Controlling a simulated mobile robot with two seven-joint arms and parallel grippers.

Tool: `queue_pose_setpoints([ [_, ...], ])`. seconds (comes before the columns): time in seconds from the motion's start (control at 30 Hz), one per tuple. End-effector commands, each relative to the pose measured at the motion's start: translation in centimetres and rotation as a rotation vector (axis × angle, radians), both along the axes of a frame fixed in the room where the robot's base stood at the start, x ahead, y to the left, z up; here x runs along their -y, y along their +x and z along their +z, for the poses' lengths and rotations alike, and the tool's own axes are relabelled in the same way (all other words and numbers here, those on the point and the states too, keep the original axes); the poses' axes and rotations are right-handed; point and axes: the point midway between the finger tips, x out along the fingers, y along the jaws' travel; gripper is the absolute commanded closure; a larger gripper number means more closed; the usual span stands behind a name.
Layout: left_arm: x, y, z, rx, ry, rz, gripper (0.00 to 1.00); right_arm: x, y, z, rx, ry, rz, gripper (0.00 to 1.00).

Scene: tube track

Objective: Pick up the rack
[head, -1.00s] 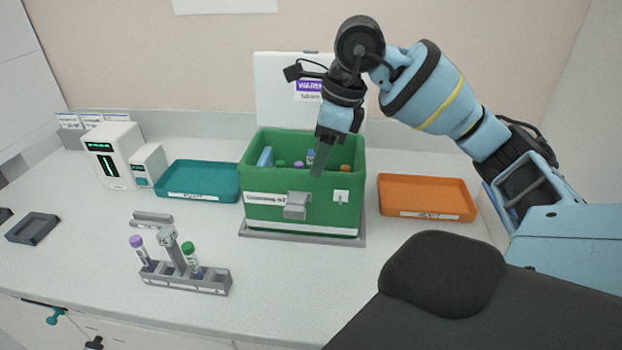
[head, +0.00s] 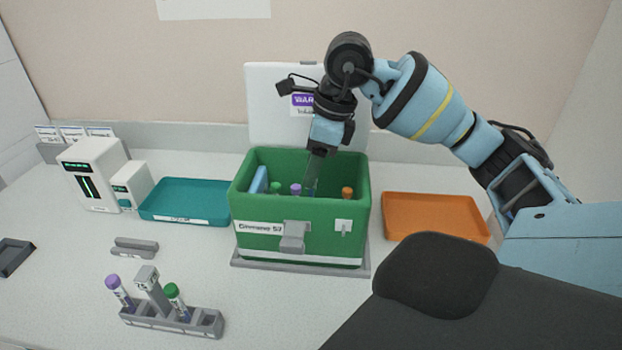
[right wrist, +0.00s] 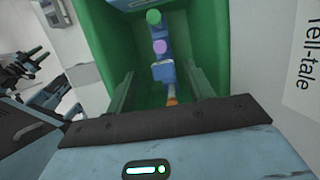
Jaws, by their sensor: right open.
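A grey rack (head: 172,319) with an upright handle stands on the counter at the front left in the head view. It holds a purple-capped tube (head: 120,290) and a green-capped tube (head: 176,300). My right gripper (head: 311,186) is well away from it, pointing down into the open green box (head: 262,215). In the right wrist view its fingers (right wrist: 160,88) are apart, with a blue block (right wrist: 164,72) between or below them. Green, purple and orange caps (head: 347,192) show inside the box. What carries these tubes is mostly hidden by the box wall. My left gripper is not seen.
The box's white lid (head: 275,105) stands open behind it. A teal tray (head: 187,216) is left of the box and an orange tray (head: 437,235) right. A white device (head: 92,175) stands at the far left.

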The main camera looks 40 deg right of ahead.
Motion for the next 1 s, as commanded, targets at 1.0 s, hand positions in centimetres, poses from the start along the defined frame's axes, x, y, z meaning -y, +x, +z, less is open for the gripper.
queue_pose_setpoints([
  [1.0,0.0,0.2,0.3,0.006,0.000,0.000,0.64,-0.3,0.9,-5.4,0.001,0.000,0.000,0.66],
])
